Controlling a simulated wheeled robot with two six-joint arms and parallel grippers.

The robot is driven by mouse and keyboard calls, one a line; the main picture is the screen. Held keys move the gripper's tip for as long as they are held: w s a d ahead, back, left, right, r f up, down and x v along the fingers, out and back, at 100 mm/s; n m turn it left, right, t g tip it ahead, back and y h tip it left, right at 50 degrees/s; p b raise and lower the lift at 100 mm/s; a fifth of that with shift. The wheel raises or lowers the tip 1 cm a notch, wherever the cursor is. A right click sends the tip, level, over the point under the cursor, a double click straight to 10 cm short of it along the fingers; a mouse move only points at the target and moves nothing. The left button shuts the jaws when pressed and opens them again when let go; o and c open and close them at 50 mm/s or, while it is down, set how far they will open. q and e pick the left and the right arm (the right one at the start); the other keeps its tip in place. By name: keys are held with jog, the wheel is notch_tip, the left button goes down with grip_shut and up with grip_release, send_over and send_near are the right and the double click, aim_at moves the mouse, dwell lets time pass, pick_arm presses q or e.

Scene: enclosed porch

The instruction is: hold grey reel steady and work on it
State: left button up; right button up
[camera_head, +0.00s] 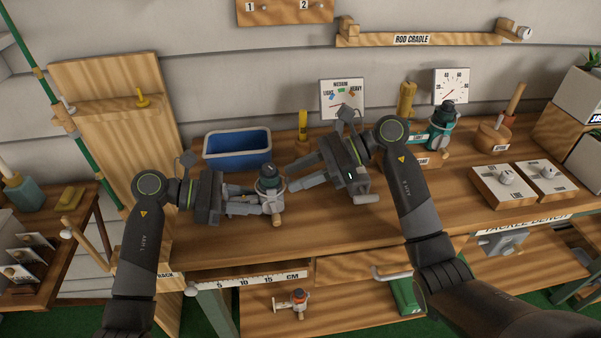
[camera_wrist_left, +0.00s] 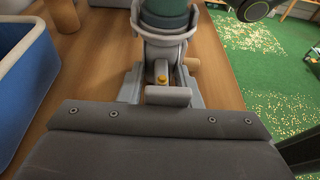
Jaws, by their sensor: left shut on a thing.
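The grey reel (camera_head: 270,186) is upright at the front left of the workbench, with a dark spool on top and a wooden knob low at its side. My left gripper (camera_head: 262,205) is shut on its lower part from the left. In the left wrist view the reel (camera_wrist_left: 165,45) stands between the fingers, with a dark teal spool and a small yellow button on its body; its top is cut off. My right gripper (camera_head: 292,176) is open and empty, its fingertips pointing left, just right of the reel and apart from it.
A blue bin (camera_head: 237,147) stands behind the reel; it also shows in the left wrist view (camera_wrist_left: 22,75). A teal reel (camera_head: 437,131) stands at the back right. A small grey cylinder (camera_head: 366,199) lies below my right gripper. An orange-and-white reel (camera_head: 297,302) is on the lower shelf.

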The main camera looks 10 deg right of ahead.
jog(key=shift+c, duration=0.2)
grip_shut()
jog(key=shift+d+f+y, duration=0.1)
jog(key=shift+f+y, duration=0.35)
jog(key=shift+y, duration=0.45)
jog(key=shift+o, duration=0.2)
grip_release()
jog(key=v, duration=1.2)
